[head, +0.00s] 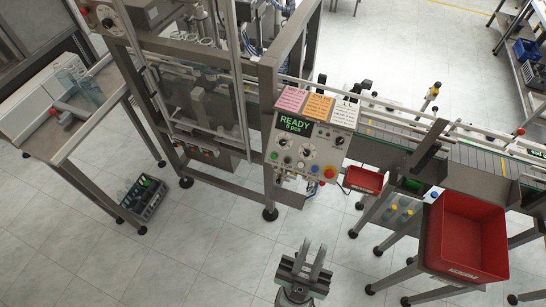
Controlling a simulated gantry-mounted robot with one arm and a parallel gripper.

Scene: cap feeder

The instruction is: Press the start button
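The control panel (322,150) is on the front of the machine frame, near the middle of the head view. Its screen (294,122) reads "READY" and "0 pcs". A green button (274,156) sits at the panel's lower left, and a red button (329,173) at its lower right. Smaller buttons and dials lie between them. The button labels are too small to read, so the start button's marking cannot be confirmed. My gripper (312,252) is below the panel in the picture, well apart from it. Its two fingers point up and stand apart with nothing between them.
Pink, orange and white notes (318,103) top the panel. A small red bin (363,180) is right of it, and a large red bin (468,236) stands farther right. A conveyor (480,158) runs right. A grey crate (144,197) is on the floor at left. Open floor surrounds my gripper.

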